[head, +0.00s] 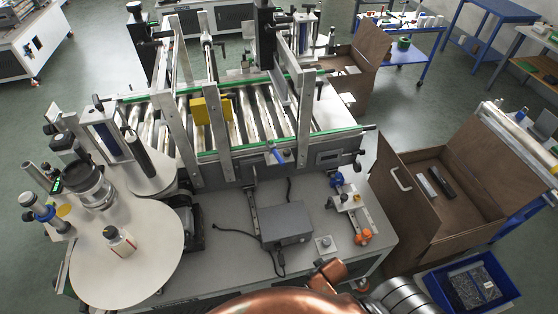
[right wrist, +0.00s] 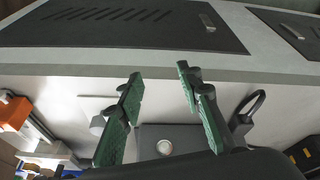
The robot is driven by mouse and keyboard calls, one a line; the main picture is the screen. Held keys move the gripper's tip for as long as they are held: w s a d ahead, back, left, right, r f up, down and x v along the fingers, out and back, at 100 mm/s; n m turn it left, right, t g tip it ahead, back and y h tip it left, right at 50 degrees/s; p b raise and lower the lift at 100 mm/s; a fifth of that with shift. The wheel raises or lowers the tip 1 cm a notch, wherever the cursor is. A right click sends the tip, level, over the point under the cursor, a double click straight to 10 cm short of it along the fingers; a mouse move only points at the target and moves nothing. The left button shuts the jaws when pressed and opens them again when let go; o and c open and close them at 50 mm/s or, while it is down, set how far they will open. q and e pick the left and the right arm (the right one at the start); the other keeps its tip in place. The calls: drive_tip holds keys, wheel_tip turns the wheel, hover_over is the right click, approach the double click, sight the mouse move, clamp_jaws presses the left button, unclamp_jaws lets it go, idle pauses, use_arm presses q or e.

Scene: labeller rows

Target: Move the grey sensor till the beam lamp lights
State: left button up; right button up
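A small rail fixture (head: 358,212) with a blue knob (head: 337,180) and an orange knob (head: 363,237) stands on the bench's right side. A small pale grey block (head: 350,201) sits on it; I cannot tell for sure that it is the grey sensor. A grey box (head: 287,228) stands left of it; in the right wrist view this box (right wrist: 185,140) has a pale round spot that may be a lamp. I cannot tell if it is lit. My right gripper (right wrist: 160,78) is open and empty, its green pads apart, over the bench's front edge. My left gripper is not in view.
The roller conveyor (head: 250,110) with a yellow block (head: 211,110) lies behind. A round white turntable (head: 120,270) with a bottle (head: 120,242) is at left. A small button box (head: 325,245) and loose cables lie near the front edge. An open brown crate (head: 440,210) stands right.

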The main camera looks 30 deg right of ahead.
drive_tip(key=w+d+r+t, duration=0.2)
drive_tip(key=w+r, duration=0.4)
drive_tip(key=r, duration=0.2)
drive_tip(key=m+t, duration=0.3)
drive_tip(key=t, duration=0.9)
approach(279, 158)
drive_tip(key=w+f, duration=0.1)
drive_tip(key=w, duration=0.2)
drive_tip(key=shift+h, duration=0.4)
drive_tip(key=w, duration=0.5)
drive_tip(key=w+d+b, duration=0.1)
drive_tip(key=w, duration=0.1)
drive_tip(key=shift+w+f, duration=0.1)
drive_tip(key=shift+w, duration=0.25)
drive_tip(key=shift+c, duration=0.5)
clamp_jaws()
